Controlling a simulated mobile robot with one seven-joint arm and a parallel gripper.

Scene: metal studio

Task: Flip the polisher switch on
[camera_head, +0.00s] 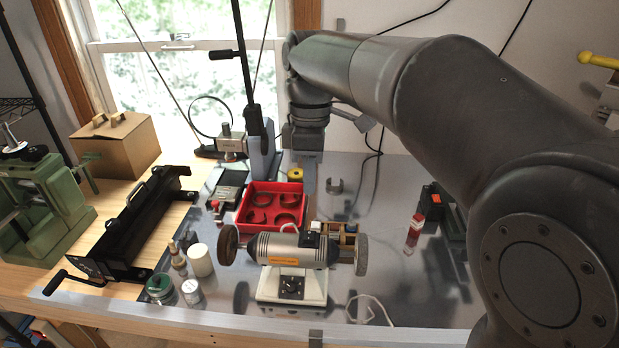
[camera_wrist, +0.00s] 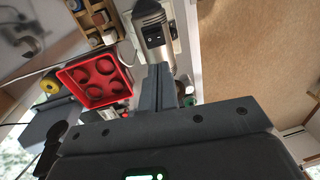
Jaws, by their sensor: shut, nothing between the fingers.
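The polisher (camera_head: 292,252) stands on the metal-topped bench, a grey cylindrical motor on a white base with a wheel at each end and a dark dial on the base front. I cannot tell whether the switch is on or off. My gripper (camera_wrist: 163,70) is shut and empty, pointing toward the polisher. In the head view my gripper (camera_head: 308,172) hangs behind the polisher, apart from it.
A red tray (camera_head: 249,214) with round recesses lies behind the polisher, near a yellow spool (camera_head: 295,174). A thin dark upright pole (camera_head: 246,70) stands left of my arm. Small jars (camera_head: 192,290) sit at front left. A red-capped bottle (camera_head: 414,230) stands at right.

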